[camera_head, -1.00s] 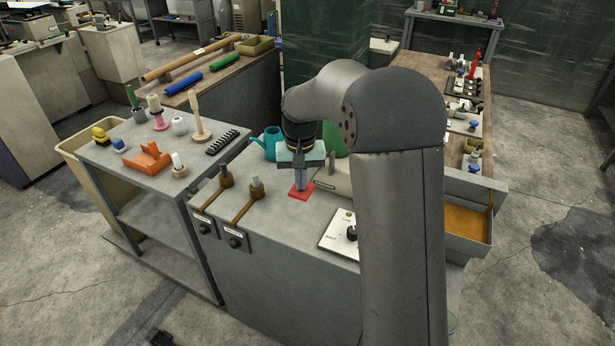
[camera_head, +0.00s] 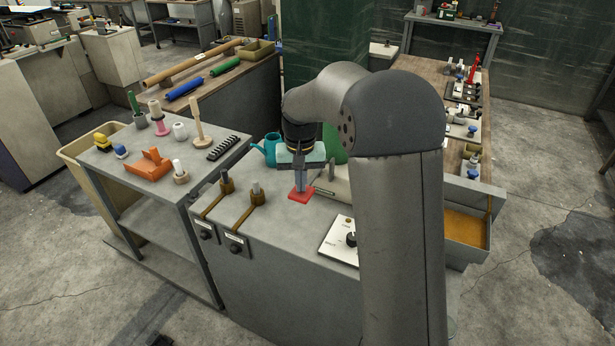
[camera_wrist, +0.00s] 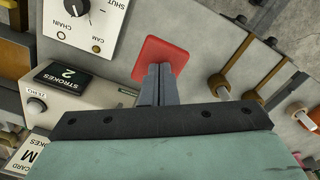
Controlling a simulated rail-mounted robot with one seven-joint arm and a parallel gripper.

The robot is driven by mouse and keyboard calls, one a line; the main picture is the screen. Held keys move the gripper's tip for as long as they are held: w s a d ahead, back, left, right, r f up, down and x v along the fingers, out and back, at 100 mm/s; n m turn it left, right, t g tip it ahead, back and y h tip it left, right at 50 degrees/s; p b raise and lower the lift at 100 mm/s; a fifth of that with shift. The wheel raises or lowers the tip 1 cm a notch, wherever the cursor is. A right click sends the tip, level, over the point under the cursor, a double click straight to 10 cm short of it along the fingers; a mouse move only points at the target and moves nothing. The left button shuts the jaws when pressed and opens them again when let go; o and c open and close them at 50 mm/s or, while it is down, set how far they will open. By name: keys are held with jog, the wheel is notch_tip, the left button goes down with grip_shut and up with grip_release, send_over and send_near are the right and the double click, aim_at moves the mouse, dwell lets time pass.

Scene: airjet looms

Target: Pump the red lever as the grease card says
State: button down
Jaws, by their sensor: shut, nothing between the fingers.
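The red lever shows as a flat red pad (camera_head: 300,196) at the machine top, and in the wrist view (camera_wrist: 172,50). My gripper (camera_head: 301,186) points down over it, fingers together and empty. In the wrist view the fingertips (camera_wrist: 158,72) overlap the pad's near edge; whether they touch it I cannot tell. The rest of the lever is hidden. A dark card reading "2 STROKES" (camera_wrist: 66,76) stands on a beige housing (camera_wrist: 85,105) beside the pad.
A control plate (camera_head: 341,239) with a black knob lies to the right. Two brown levers (camera_head: 246,206) with upright pegs stand to the left. A teal can (camera_head: 268,150) stands behind. A trolley (camera_head: 160,190) with bobbins is further left.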

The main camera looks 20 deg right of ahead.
jog(key=shift+r, duration=0.25)
dwell(0.3)
jog(key=shift+r+p, duration=2.15)
jog(key=shift+r, duration=0.7)
